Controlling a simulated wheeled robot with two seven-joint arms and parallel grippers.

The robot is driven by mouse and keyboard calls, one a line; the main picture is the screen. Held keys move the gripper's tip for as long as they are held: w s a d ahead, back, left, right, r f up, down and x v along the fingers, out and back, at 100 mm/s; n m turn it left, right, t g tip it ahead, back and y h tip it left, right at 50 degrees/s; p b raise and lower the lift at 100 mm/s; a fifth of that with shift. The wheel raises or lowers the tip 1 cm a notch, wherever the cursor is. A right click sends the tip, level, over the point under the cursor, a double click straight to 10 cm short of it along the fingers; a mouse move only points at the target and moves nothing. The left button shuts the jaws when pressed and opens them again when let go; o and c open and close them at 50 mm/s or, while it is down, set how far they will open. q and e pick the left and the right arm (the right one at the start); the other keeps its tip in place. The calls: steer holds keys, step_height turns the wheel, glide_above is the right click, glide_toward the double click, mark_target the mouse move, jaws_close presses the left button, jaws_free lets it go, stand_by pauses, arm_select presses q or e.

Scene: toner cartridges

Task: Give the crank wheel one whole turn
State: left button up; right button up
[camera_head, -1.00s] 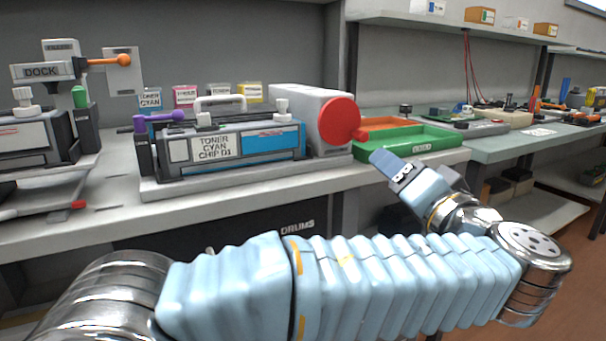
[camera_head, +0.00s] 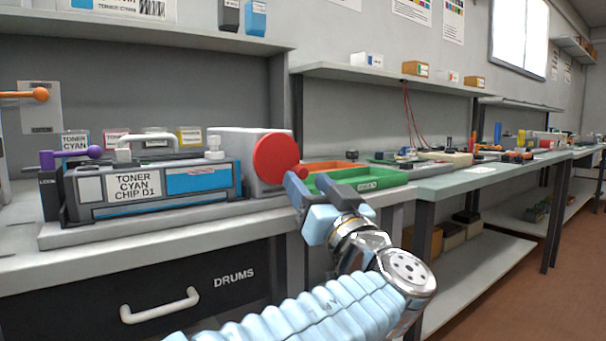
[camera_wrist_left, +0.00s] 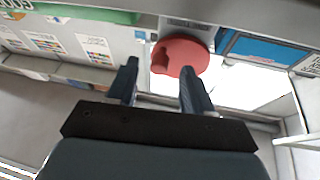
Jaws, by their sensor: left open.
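The crank wheel (camera_head: 272,161) is a red disc on the end of a white housing (camera_head: 232,150) on the bench. A small red knob (camera_head: 300,171) sticks out at its lower right. In the left wrist view the wheel (camera_wrist_left: 186,56) is ahead, and its knob (camera_wrist_left: 160,66) shows between the fingertips. My left gripper (camera_head: 308,184) is open at the wheel's lower right, close to the knob. I cannot tell whether a finger touches the knob. My right gripper is not in view.
A toner cyan cartridge (camera_head: 150,184) with a white handle sits in a cradle left of the wheel. Green (camera_head: 365,180) and orange trays lie to the right, behind my gripper. A drawer marked DRUMS (camera_head: 225,290) is below the bench.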

mark_target(283, 160)
arm_select(q)
steer(key=shift+x, duration=1.35)
jaws_close()
